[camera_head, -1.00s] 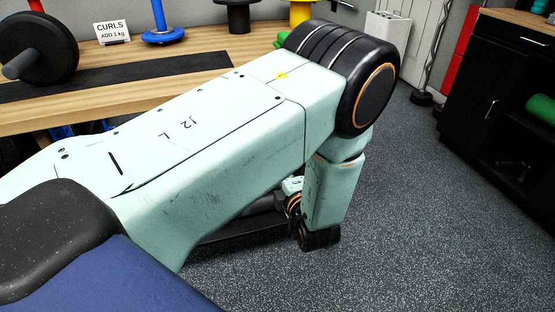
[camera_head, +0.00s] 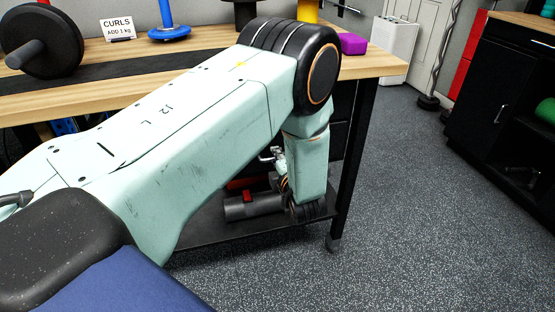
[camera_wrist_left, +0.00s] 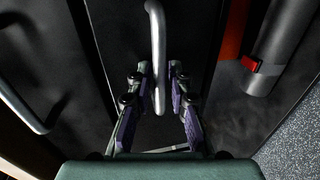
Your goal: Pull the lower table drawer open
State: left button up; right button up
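The lower table drawer shows as a dark front (camera_wrist_left: 115,30) in the left wrist view. Its grey bar handle (camera_wrist_left: 157,40) runs down the middle of that view. My left gripper (camera_wrist_left: 159,75) has its two purple-padded fingers on either side of the handle's end, with narrow gaps visible, so it looks open around the bar. A second bar handle (camera_wrist_left: 20,105) shows at the left. In the head view my left gripper (camera_head: 272,156) is small beneath the table, and my arm hides most of the drawer fronts. My right gripper is not in view.
The wooden tabletop (camera_head: 385,62) carries a black weight (camera_head: 45,40), a blue stand (camera_head: 169,33) and a purple block (camera_head: 353,44). A lower shelf (camera_head: 240,228) holds a grey cylinder (camera_head: 250,207). A black table leg (camera_head: 352,160) stands right of my arm. The floor there is clear.

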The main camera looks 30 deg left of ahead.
pick_arm(q)
grip_shut()
dwell(0.7)
